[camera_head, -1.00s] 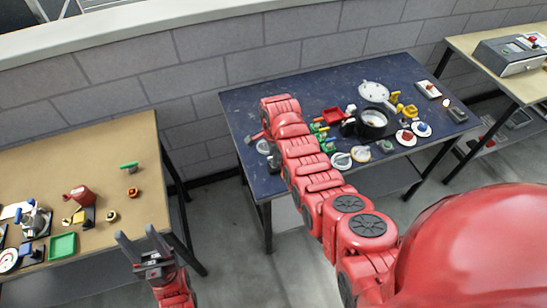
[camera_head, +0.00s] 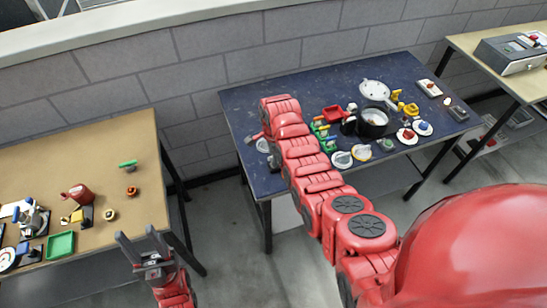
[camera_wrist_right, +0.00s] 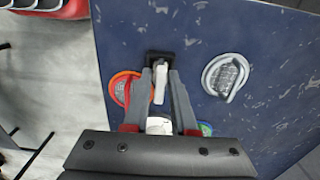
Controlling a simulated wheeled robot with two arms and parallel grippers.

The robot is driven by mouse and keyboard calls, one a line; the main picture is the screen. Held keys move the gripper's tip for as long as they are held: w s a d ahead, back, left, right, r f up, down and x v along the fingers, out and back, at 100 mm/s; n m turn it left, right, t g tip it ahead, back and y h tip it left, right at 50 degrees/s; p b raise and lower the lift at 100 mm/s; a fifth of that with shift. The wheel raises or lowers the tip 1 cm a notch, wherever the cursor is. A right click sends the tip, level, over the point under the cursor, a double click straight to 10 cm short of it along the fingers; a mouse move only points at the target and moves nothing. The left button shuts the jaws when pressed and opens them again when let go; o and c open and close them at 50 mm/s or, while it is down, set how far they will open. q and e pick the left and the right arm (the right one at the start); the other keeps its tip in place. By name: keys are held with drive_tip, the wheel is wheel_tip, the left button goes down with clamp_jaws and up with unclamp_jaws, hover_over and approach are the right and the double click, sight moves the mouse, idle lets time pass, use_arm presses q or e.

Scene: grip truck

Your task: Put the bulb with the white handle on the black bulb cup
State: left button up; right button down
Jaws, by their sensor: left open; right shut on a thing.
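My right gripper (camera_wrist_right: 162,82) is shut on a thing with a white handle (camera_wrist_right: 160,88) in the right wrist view. A black piece, which looks like the bulb cup (camera_wrist_right: 160,57), shows just beyond the fingertips on the blue table (camera_wrist_right: 120,30). Whether the held thing touches it I cannot tell. A pale rounded part (camera_wrist_right: 158,126) shows between the fingers nearer the palm. In the head view my right arm hides most of this spot. My left gripper (camera_head: 137,236) is open and empty beside the tan table (camera_head: 125,185).
A black pot (camera_head: 372,123) and several small items crowd the blue table's right half. Its back left part is clear.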

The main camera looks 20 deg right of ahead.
drive_tip(key=shift+f+b, duration=0.4)
drive_tip(key=shift+b, duration=0.15)
idle(0.6)
drive_tip(key=c, duration=0.6)
unclamp_jaws()
drive_tip(key=shift+c, duration=0.2)
drive_tip(key=shift+o, duration=0.2)
drive_tip(key=shift+o, duration=1.4)
drive_tip(key=shift+r+p, duration=0.6)
drive_tip(key=shift+r, duration=0.65)
drive_tip(key=shift+r+p, duration=0.6)
drive_tip(key=shift+r, duration=1.9)
